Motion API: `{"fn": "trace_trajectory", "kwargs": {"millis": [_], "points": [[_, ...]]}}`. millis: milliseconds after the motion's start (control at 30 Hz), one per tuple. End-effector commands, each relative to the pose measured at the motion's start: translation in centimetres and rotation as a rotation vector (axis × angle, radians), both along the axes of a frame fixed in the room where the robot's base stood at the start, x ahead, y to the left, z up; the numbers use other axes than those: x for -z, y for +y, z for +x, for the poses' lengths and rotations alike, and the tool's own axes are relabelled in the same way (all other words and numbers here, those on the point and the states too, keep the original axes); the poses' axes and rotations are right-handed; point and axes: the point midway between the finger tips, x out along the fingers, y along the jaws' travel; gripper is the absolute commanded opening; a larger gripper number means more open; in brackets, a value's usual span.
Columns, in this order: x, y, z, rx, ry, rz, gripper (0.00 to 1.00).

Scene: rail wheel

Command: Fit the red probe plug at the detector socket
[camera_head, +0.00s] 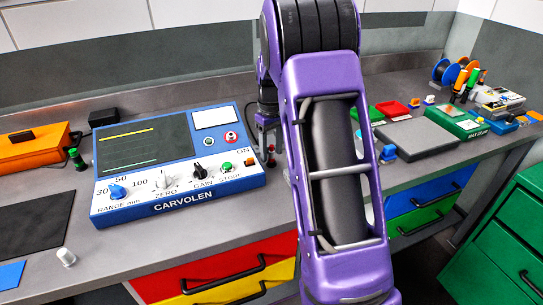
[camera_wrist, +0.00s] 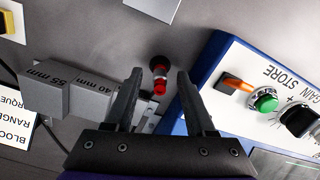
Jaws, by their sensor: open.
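The red probe plug (camera_wrist: 159,85), with a dark round end, stands on the grey bench in the wrist view. In the head view a small part of it (camera_head: 271,151) shows just right of the detector. My gripper (camera_wrist: 159,74) is open, with one finger on each side of the plug and apparent gaps on both sides. My gripper (camera_head: 266,130) is partly hidden by my arm in the head view. The detector (camera_head: 178,160) is a blue and white box marked CARVOLEN. A red and white round fitting (camera_head: 231,138) shows on its top; I cannot tell if it is the socket.
A grey step block (camera_wrist: 80,92) marked 55 mm and 40 mm lies close to the left finger. The detector's blue edge (camera_wrist: 205,62) is close to the right finger. An orange box (camera_head: 32,148) stands at the left; a green unit (camera_head: 455,121) stands at the right.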

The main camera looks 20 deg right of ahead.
Motion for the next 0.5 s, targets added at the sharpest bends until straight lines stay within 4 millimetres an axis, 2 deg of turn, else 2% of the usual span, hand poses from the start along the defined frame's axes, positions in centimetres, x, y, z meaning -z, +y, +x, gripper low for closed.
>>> {"fn": "trace_trajectory", "kwargs": {"millis": [100, 300, 367, 500], "points": [[0.69, 0.0, 0.01, 0.0, 0.0, 0.0, 0.55], [0.7, 0.0, 0.02, 0.0, -0.001, -0.001, 0.55], [0.7, 0.0, 0.02, 0.0, -0.001, -0.001, 0.46], [0.68, 0.0, 0.02, 0.0, -0.001, -0.001, 0.21]]}}
